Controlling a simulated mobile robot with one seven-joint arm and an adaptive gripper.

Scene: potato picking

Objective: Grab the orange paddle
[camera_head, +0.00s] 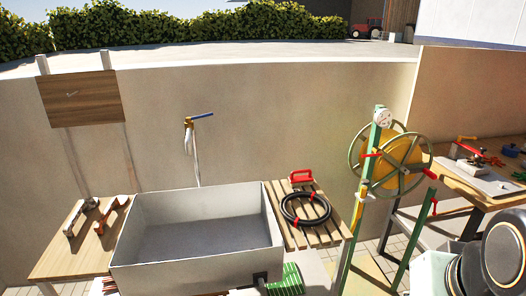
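I see no object that is plainly a paddle. The nearest match in colour is an orange-red tool with a handle-like shape (112,215), lying on the wooden table (60,262) at the left. A similar grey-brown tool (74,218) lies beside it to the left, apart from it. A red object with a handle (301,177) sits on the slatted wooden table (285,232) right of the basin.
A large grey basin (275,222) stands between the two tables. A black hose coil (283,209) lies on the slats. A green-framed wheel (369,190) stands right of it. A cluttered workbench (460,195) is at the right. Dark rounded shapes fill the lower right corner.

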